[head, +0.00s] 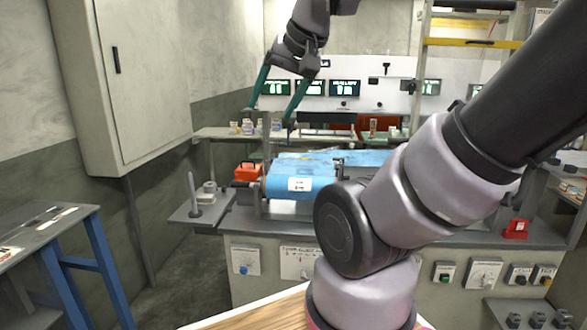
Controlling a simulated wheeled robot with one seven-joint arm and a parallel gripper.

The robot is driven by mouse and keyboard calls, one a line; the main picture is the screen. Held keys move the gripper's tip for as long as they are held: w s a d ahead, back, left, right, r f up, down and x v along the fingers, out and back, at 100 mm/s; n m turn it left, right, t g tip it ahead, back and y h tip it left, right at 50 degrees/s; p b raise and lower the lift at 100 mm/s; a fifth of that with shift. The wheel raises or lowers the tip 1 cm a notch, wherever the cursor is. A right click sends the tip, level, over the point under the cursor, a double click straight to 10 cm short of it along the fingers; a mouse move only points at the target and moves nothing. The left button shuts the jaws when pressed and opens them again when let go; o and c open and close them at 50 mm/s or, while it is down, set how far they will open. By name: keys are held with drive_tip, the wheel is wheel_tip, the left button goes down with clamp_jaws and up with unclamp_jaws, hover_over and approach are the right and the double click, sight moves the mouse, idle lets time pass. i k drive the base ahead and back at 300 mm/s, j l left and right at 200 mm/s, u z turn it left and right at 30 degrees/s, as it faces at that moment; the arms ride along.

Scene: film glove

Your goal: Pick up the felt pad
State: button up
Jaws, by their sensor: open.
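I cannot make out a felt pad in the head view; small items at the back are too small to name, and my arm hides part of the scene. My gripper (270,112) hangs at the upper middle with its two green fingers spread apart and pointing down. It is open, with nothing seen held between the fingers. Behind it in the picture is a back shelf (222,133) with several small jars (247,127).
A machine with a blue film roll (300,178) stands on a grey counter (240,218). A grey side shelf (190,217) holds an upright rod. A blue-legged table (45,235) is at left, a wall cabinet (150,80) above. A wooden surface (262,316) shows at the bottom.

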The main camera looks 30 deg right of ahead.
sight(202, 199)
drive_tip(key=i+j, duration=0.2)
drive_tip(key=i, duration=0.3)
drive_tip(key=i+j, duration=0.25)
drive_tip(key=i, duration=0.2)
drive_tip(key=i+j, duration=0.2)
drive_tip(key=i, duration=0.3)
drive_tip(key=i+j, duration=0.25)
drive_tip(key=i, duration=0.25)
